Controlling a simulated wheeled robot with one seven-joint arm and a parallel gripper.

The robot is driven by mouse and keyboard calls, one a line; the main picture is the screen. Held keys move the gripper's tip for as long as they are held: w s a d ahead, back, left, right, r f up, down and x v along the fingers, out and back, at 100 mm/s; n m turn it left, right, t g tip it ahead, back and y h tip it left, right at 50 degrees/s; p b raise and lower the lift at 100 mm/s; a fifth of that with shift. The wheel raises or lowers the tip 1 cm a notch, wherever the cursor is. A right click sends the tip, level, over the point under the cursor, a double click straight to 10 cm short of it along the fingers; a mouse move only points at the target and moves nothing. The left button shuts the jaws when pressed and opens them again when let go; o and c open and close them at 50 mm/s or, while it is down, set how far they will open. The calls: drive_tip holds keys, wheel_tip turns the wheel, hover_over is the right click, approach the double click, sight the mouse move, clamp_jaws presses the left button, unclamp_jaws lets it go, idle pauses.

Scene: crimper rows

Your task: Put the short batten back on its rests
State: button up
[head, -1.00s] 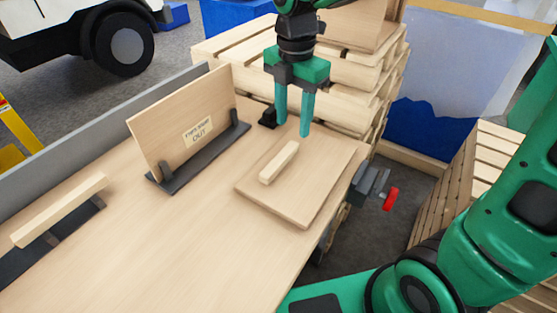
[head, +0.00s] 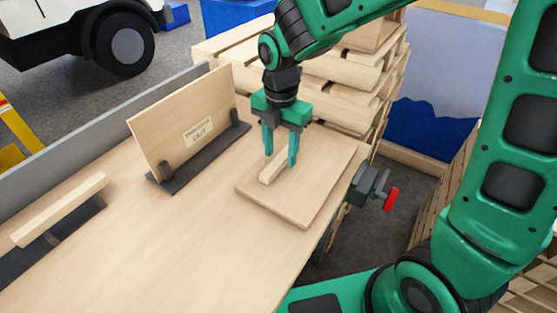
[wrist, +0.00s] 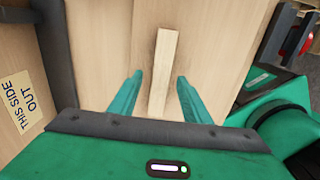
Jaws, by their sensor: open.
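The short batten (head: 268,173) is a pale wooden bar lying flat on a square wooden board on the bench. In the wrist view the short batten (wrist: 163,70) runs lengthwise between my fingers, with a gap on each side. My gripper (head: 280,162) is green, points down and is open over the batten's far part. In the wrist view my gripper (wrist: 158,95) holds nothing. A longer pale batten (head: 60,210) lies across dark rests (head: 68,228) at the left. The fingers hide part of the short batten in the head view.
A wooden panel (head: 180,115) labelled "THIS SIDE OUT" stands in a dark holder (head: 200,160) left of my gripper. A vise with a red handle (head: 391,199) is at the bench's right edge. Pallets (head: 345,100) stand behind. The front bench top (head: 190,240) is clear.

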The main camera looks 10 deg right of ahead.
drive_tip(key=shift+f, duration=0.7)
clamp_jaws()
drive_tip(key=shift+r, duration=0.1)
